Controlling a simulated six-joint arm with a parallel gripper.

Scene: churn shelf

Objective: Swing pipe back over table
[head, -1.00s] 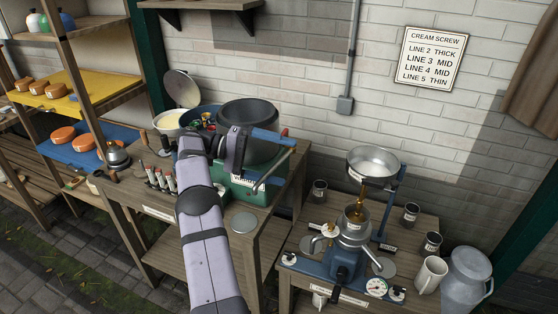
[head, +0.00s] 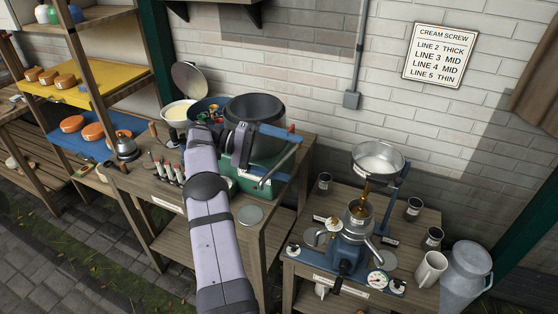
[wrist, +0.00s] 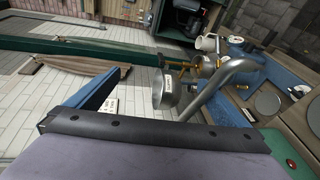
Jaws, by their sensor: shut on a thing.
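The pipe (head: 280,168) is a bent grey metal tube at the right side of the green machine (head: 238,178) on the left table. It slants from low on the green side up towards my fingertips. My gripper (head: 288,134) has blue fingers reaching right across the machine's large dark pot (head: 252,112), and it is shut on the pipe near its upper end. The exact contact is too small to see. In the wrist view the pipe (wrist: 222,82) curves in front of me, with a blue finger (wrist: 92,92) to its left.
The right table holds a separator with a wide metal bowl (head: 378,158), cups and a white mug (head: 430,269). A metal can (head: 466,272) stands beside it. Shelves with orange cheeses (head: 92,132) stand at left.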

